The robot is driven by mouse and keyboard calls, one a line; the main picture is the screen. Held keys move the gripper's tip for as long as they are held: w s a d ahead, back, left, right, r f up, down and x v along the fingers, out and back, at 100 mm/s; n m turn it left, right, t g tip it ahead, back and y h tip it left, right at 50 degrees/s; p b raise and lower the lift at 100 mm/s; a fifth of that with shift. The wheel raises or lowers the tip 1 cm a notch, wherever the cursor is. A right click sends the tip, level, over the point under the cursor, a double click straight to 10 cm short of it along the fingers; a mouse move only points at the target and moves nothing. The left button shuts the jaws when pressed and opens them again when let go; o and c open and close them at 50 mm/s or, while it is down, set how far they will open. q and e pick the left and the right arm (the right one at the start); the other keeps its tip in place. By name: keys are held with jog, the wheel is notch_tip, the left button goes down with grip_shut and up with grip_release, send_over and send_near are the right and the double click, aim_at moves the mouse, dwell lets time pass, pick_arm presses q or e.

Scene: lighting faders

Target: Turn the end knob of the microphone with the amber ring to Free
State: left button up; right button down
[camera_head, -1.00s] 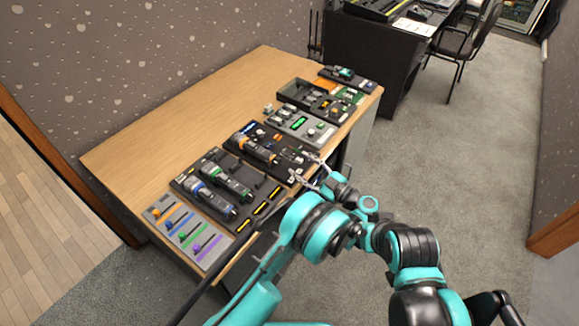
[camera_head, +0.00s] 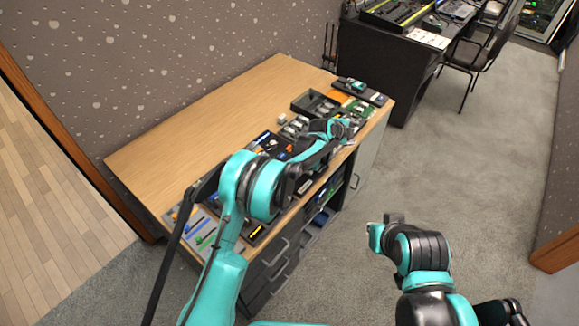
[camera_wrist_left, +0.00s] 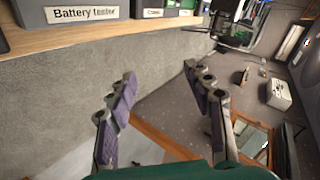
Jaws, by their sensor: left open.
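The microphone with the amber ring is mostly hidden behind my left arm in the head view. Only part of its dark board (camera_head: 262,136) shows at the arm's far side, so the knob and its setting cannot be read. My left gripper (camera_head: 346,127) is over the right front edge of the table, to the right of that board. In the left wrist view its two purple-padded fingers (camera_wrist_left: 158,76) are spread and empty, with floor behind them. No microphone shows in the wrist view.
The wooden table (camera_head: 200,125) has free room at its back left. Faders (camera_head: 200,228) lie at its near end and a dark tray (camera_head: 312,102) at its far end. A "Battery tester" label (camera_wrist_left: 82,13) shows close by. A black desk (camera_head: 388,65) stands beyond.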

pick_arm(q)
jog(key=s+a+m+g+y+p, duration=0.1)
jog(key=s+a+g+y, duration=0.1)
jog(key=a, duration=0.5)
jog(key=s+a+m+g+y, duration=0.1)
jog(key=s+a+g+y, duration=0.1)
jog(key=s+a, duration=0.4)
jog(key=s+a+m+g+y+p, duration=0.1)
jog(key=s+a+g+y, duration=0.2)
jog(key=a, duration=0.5)
jog(key=shift+s+a+f+g+p, duration=0.3)
jog(key=shift+s+g, duration=0.25)
jog(key=shift+g, duration=0.25)
jog(key=shift+s+a, duration=0.2)
jog(key=shift+a, duration=0.1)
notch_tip(320, 180, down, 8)
jog(key=shift+s+a+r+b, duration=0.1)
jog(key=shift+s+r+b, duration=0.05)
jog(key=shift+b, duration=1.1)
jog(key=c, duration=1.2)
